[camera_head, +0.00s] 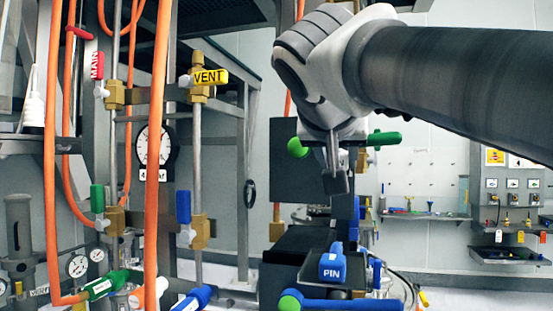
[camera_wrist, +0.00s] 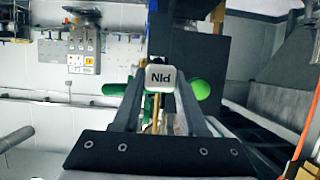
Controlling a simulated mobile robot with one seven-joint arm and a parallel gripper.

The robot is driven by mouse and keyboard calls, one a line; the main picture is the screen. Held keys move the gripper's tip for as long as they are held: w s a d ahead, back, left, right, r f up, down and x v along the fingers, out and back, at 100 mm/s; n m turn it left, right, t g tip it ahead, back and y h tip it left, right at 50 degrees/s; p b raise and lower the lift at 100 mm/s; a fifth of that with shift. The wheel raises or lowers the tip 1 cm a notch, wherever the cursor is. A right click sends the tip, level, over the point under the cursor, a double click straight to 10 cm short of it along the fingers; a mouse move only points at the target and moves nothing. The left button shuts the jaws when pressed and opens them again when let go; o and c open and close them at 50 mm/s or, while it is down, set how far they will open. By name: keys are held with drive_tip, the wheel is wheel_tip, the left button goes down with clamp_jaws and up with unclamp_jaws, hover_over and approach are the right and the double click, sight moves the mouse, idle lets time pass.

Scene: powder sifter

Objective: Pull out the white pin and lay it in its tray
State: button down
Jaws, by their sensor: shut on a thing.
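In the wrist view, the white pin's head (camera_wrist: 159,75), lettered PIN, sits between my gripper's (camera_wrist: 160,92) two fingertips, which are shut on it. In the head view, my gripper (camera_head: 336,182) points down at the dark machine right of centre. There the white pin is hidden behind my fingers and wrist. Whether the pin's shaft is still in its hole cannot be told. I cannot pick out its tray with certainty in either view.
A blue block lettered PIN (camera_head: 332,266) is below my gripper. Green handle ends (camera_head: 384,139) lie close beside it. Orange hoses (camera_head: 157,160) and pipes with a yellow VENT tag (camera_head: 209,77) stand left. A wall shelf (camera_head: 425,215) is behind, right.

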drive_tip(key=shift+s+a, duration=0.2)
drive_tip(key=shift+s, duration=0.35)
drive_tip(key=s+a+b, duration=0.2)
drive_tip(key=s, duration=0.3)
drive_tip(key=shift+s, duration=0.4)
idle(0.6)
drive_tip(key=shift+r, duration=0.15)
